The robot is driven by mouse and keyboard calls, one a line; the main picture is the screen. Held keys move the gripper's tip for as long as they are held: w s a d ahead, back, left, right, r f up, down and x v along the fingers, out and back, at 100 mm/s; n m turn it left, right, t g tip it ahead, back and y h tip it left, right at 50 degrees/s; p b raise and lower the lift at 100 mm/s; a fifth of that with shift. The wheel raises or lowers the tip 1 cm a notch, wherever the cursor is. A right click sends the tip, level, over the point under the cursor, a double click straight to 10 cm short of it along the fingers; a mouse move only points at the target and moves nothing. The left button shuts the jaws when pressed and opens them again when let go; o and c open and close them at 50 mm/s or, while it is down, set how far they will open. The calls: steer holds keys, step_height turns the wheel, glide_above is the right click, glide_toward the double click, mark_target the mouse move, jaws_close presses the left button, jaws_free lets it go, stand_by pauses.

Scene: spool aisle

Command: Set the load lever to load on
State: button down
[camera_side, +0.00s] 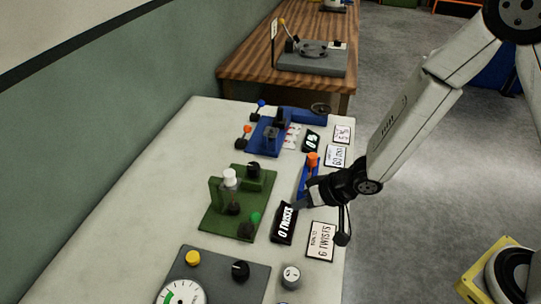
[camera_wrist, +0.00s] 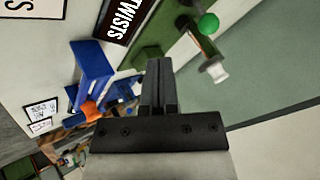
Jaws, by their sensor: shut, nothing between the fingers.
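I cannot tell for sure which handle is the load lever, as no readable lever label shows. An orange knob (camera_side: 312,159) stands on a narrow blue bracket (camera_side: 303,180) at the table's right side; in the wrist view the orange knob (camera_wrist: 91,111) is left of my fingers. A green fixture (camera_side: 225,215) carries a white knob (camera_side: 229,176) and a green knob (camera_side: 255,218); the green knob (camera_wrist: 209,22) is upper right in the wrist view. My gripper (camera_side: 302,204) is shut and empty, near the black "0 TWISTS" display (camera_side: 284,224), right of the green fixture.
A blue fixture (camera_side: 268,135) with small orange and blue knobs stands farther back. A grey panel (camera_side: 255,279) with a dial and knobs is at the front. A "6 TWISTS" card (camera_side: 321,241) lies near the right edge. The left table surface (camera_side: 150,190) is clear.

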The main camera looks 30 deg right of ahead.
mark_target(253, 222)
steer(key=x, duration=0.4)
steer(key=shift+w+a+f, duration=0.1)
steer(key=shift+w+f, duration=0.05)
steer(key=shift+f, duration=0.05)
steer(key=shift+w+a, duration=0.15)
steer(key=shift+a, duration=0.35)
steer(key=shift+w+a, duration=0.15)
steer(key=shift+a, duration=0.3)
steer(key=shift+w+a+r, duration=0.1)
steer(key=shift+a, duration=0.45)
steer(key=shift+w+a+r, duration=0.1)
steer(key=shift+a, duration=0.4)
steer(key=shift+w+a+r, duration=0.3)
steer(key=shift+r, duration=0.05)
steer(key=shift+w+a+r, duration=0.45)
steer(key=shift+w+a, duration=0.3)
steer(key=shift+a, duration=0.05)
steer(key=shift+w+a+r, duration=0.4)
steer(key=shift+w+a, duration=0.35)
steer(key=shift+w, duration=0.05)
steer(key=shift+r, duration=0.2)
steer(key=shift+r, duration=0.55)
